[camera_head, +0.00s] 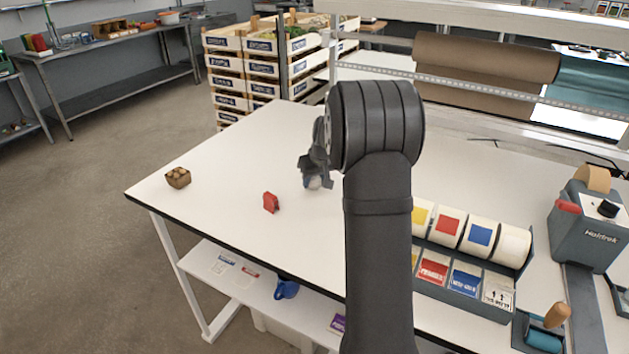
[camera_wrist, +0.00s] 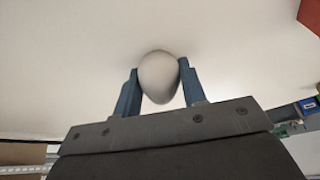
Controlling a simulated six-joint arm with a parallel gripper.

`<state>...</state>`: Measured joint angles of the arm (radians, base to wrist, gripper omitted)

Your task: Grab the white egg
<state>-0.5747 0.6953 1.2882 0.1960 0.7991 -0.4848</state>
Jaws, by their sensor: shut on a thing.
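The white egg (camera_wrist: 159,78) sits between the two blue-grey fingers of my gripper (camera_wrist: 158,85) in the wrist view. The fingers touch it on both sides, and my gripper is shut on it. In the head view the egg (camera_head: 314,183) shows as a small pale shape below my gripper (camera_head: 313,180), low over the white table (camera_head: 240,170). I cannot tell whether the egg touches the table. My arm hides part of the table to the right of the gripper.
A small red object (camera_head: 270,202) stands left of and nearer than the gripper. A brown carton (camera_head: 178,177) with round items sits near the table's left corner. A label roll dispenser (camera_head: 465,265) and a tape machine (camera_head: 590,225) stand to the right. The table's left part is mostly clear.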

